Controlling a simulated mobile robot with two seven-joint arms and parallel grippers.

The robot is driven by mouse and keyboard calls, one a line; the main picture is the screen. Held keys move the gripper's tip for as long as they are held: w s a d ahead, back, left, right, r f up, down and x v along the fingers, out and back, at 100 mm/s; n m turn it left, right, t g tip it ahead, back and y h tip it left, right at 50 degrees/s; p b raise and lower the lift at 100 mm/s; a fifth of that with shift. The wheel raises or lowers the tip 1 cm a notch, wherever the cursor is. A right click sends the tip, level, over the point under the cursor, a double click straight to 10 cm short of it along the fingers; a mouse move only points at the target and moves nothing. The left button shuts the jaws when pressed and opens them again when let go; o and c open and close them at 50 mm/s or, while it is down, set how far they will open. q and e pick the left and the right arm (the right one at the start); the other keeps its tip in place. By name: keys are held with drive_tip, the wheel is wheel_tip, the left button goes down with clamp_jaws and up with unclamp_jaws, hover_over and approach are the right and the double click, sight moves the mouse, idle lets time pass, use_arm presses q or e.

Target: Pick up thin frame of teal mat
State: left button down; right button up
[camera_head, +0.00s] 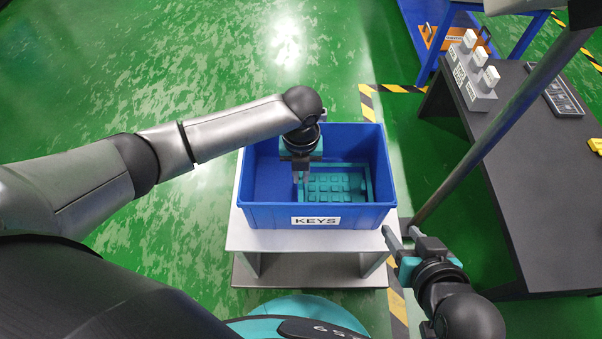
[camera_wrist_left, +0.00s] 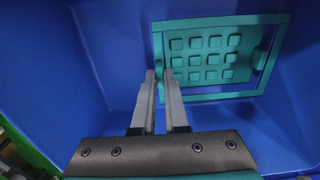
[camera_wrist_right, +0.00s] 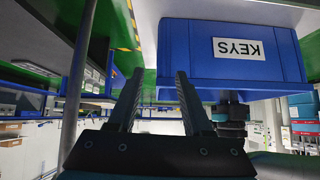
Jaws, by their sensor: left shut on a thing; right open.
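The teal mat (camera_head: 337,184) with raised square keys lies in the blue bin (camera_head: 270,214) labelled KEYS. In the left wrist view the mat (camera_wrist_left: 208,57) has a thin rectangular frame (camera_wrist_left: 225,19) around it. My left gripper (camera_head: 301,178) reaches down into the bin at the mat's left side. In the left wrist view, my left gripper (camera_wrist_left: 159,76) is shut on the frame's left bar, whose lower part is between the fingertips. My right gripper (camera_head: 400,234) is open and empty, outside the bin near its front right corner; its fingers also show in the right wrist view (camera_wrist_right: 160,76).
The bin stands on a light grey stand (camera_head: 270,238). A dark table (camera_head: 530,170) with a switch box (camera_head: 473,75) is on the right, with a slanted grey pole (camera_head: 490,130) in front. Green floor is clear behind the bin.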

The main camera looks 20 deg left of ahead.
use_arm(q)
drive_tip(key=shift+r+p, duration=0.55)
drive_tip(key=shift+r, duration=0.5)
wheel_tip(320, 180, up, 4)
drive_tip(key=shift+r+p, duration=0.15)
drive_tip(key=shift+p, duration=1.1)
use_arm(e)
drive_tip(key=s+d+g+h, duration=0.2)
drive_tip(key=s+d+g, duration=0.2)
drive_tip(key=d, duration=0.1)
use_arm(q)
wheel_tip(320, 180, up, 14)
drive_tip(key=p, duration=0.9)
use_arm(e)
drive_tip(key=s+d+f+g, duration=0.1)
drive_tip(key=s+f, duration=0.3)
drive_tip(key=f, duration=0.5)
drive_tip(key=s+d+f+g, duration=0.1)
drive_tip(key=s+d+f, duration=0.2)
drive_tip(key=f, duration=0.7)
drive_tip(key=shift+s+h, duration=0.4)
use_arm(q)
drive_tip(key=shift+r+p, duration=0.15)
drive_tip(key=shift+p, duration=0.15)
use_arm(e)
drive_tip(key=shift+f, duration=0.15)
